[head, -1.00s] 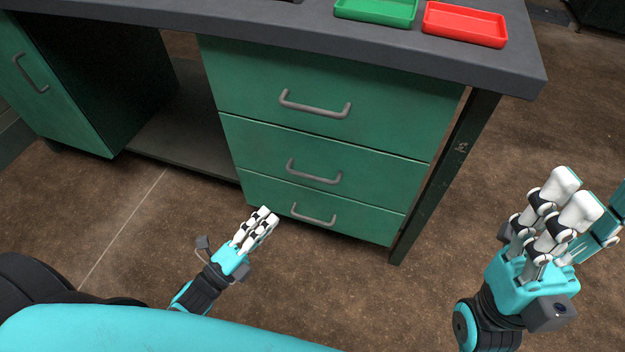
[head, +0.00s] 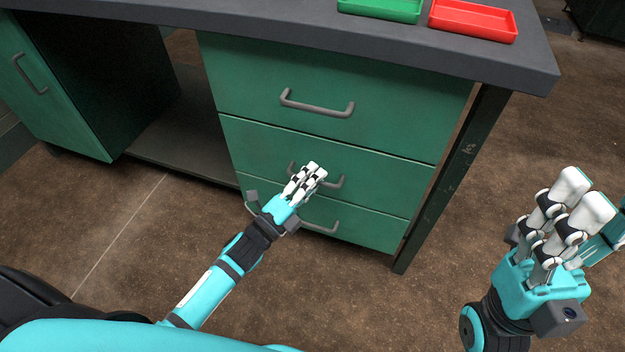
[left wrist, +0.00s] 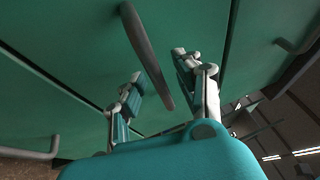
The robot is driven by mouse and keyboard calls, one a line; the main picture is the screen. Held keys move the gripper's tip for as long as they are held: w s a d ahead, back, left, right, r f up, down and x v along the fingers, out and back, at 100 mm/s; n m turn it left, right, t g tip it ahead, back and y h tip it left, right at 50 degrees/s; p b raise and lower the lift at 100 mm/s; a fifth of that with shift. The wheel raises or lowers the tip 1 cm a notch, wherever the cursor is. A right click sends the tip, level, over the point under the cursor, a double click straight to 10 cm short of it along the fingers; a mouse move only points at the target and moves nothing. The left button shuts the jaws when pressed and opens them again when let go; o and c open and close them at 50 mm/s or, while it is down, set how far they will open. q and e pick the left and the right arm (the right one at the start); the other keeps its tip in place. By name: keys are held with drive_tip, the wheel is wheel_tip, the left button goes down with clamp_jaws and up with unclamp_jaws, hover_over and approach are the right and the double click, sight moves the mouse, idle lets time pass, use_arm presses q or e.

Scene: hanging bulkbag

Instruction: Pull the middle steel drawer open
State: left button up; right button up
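The middle drawer (head: 262,150) is a green front in the desk's drawer stack, shut flush with its neighbours. Its grey bar handle (head: 339,182) is partly hidden behind my left gripper (head: 307,176). In the left wrist view the handle (left wrist: 145,50) runs between the spread fingers of my left gripper (left wrist: 160,82). The fingers stand on either side of the bar with gaps showing, so the gripper is open; I cannot tell whether either finger touches it. My right gripper (head: 585,205) is open and empty at the right, away from the desk.
The top drawer handle (head: 316,105) is above and the bottom drawer handle (head: 322,226) below, close to my left gripper. A desk leg (head: 455,165) stands right of the drawers. Green (head: 380,8) and red (head: 473,19) trays sit on the desktop. Floor in front is clear.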

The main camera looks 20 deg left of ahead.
use_arm(q)
clamp_jaws()
idle(0.4)
drive_tip(key=shift+s+f, duration=0.1)
drive_tip(key=shift+s, duration=0.05)
